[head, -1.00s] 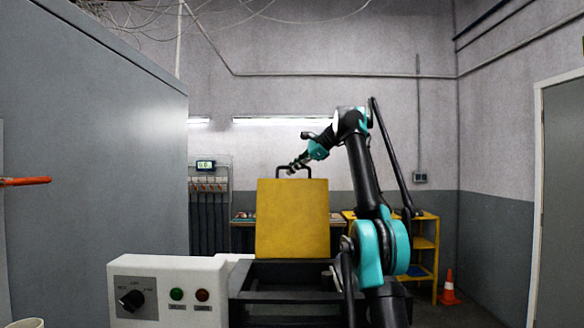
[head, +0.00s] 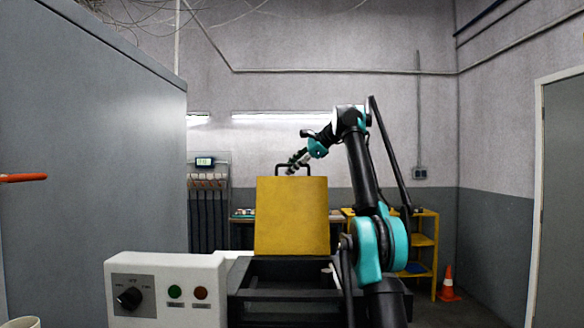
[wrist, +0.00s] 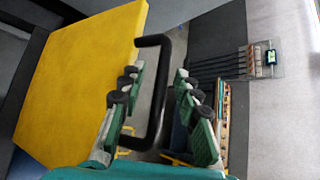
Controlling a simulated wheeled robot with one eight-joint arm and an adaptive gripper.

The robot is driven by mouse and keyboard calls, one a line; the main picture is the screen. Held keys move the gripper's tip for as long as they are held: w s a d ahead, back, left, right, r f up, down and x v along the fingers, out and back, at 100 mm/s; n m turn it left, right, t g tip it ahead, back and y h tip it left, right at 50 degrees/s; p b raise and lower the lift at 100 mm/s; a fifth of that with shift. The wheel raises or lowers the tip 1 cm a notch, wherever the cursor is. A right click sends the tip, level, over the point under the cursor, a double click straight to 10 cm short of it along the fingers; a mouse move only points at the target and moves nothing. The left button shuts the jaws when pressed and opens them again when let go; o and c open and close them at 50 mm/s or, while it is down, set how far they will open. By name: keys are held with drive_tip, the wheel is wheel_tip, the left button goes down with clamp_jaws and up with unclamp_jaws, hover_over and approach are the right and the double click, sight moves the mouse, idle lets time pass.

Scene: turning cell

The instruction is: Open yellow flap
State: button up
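The yellow flap (head: 292,216) stands upright, raised above the black open-topped frame (head: 285,272) in the head view. It fills the left of the wrist view (wrist: 75,75). A black U-shaped handle (head: 294,165) is on its top edge; in the wrist view the handle (wrist: 157,95) runs between my two green fingers. My gripper (head: 291,166) is at the handle; in the wrist view its fingers (wrist: 157,82) are apart, one on each side of the bar, with gaps showing. I cannot see a firm grip.
A white control box (head: 165,287) with a knob and two buttons stands at front left. A tall grey cabinet (head: 95,170) fills the left side. A yellow shelf (head: 424,243) and an orange cone (head: 447,285) stand at the back right.

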drive_tip(key=shift+s+d+r, duration=0.2)
drive_tip(key=shift+s+d, duration=0.15)
drive_tip(key=shift+d, duration=0.15)
drive_tip(key=shift+s+d+r, duration=0.2)
drive_tip(key=shift+s+d, duration=0.1)
drive_tip(key=shift+d, duration=0.2)
drive_tip(key=s+d, duration=0.6)
drive_tip(key=d, duration=0.2)
drive_tip(key=shift+d, duration=0.35)
drive_tip(key=shift+s, duration=0.1)
drive_tip(key=shift+c, duration=0.4)
